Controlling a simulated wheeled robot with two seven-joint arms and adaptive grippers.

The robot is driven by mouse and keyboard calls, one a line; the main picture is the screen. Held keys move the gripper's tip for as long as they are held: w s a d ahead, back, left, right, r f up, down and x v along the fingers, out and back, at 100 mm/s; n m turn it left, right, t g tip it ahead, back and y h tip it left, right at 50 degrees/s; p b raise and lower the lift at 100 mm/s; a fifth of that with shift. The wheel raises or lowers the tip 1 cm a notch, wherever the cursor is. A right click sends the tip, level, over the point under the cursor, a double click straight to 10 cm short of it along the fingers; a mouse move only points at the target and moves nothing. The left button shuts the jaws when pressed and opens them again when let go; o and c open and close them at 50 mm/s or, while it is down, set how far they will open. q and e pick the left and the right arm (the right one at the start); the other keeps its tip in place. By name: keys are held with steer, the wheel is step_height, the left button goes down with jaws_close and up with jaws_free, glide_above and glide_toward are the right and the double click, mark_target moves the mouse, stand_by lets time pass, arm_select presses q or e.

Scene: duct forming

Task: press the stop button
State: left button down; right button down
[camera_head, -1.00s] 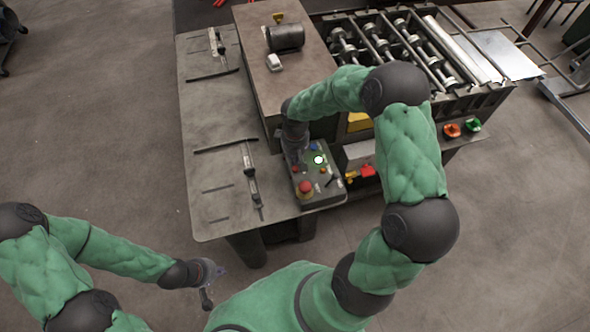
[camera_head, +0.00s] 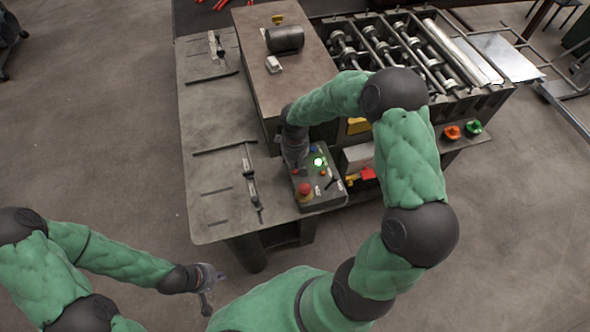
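The grey control box (camera_head: 325,196) stands at the front edge of the machine table. It carries a large red mushroom button (camera_head: 305,188) at its near left, a lit green button (camera_head: 319,162), and small blue and red buttons. I cannot read the labels to tell which is marked stop. My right gripper (camera_head: 297,166) points down over the box's far left part, by a small red button. Whether it touches is unclear, and its fingers are too small to judge. My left gripper (camera_head: 209,286) hangs empty over the floor, its fingers apart.
The metal table (camera_head: 215,120) holds slide rails on its left. A brown cabinet (camera_head: 265,90) and a roller machine (camera_head: 400,50) stand behind the box. Orange (camera_head: 452,132) and green (camera_head: 473,128) buttons sit on the right ledge.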

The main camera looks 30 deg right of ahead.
mark_target(295, 171)
steer(key=shift+f+b, duration=1.05)
steer(key=shift+f, duration=0.2)
stand_by(0.8)
steer(key=shift+r+p, duration=2.35)
steer(key=shift+r, duration=1.2)
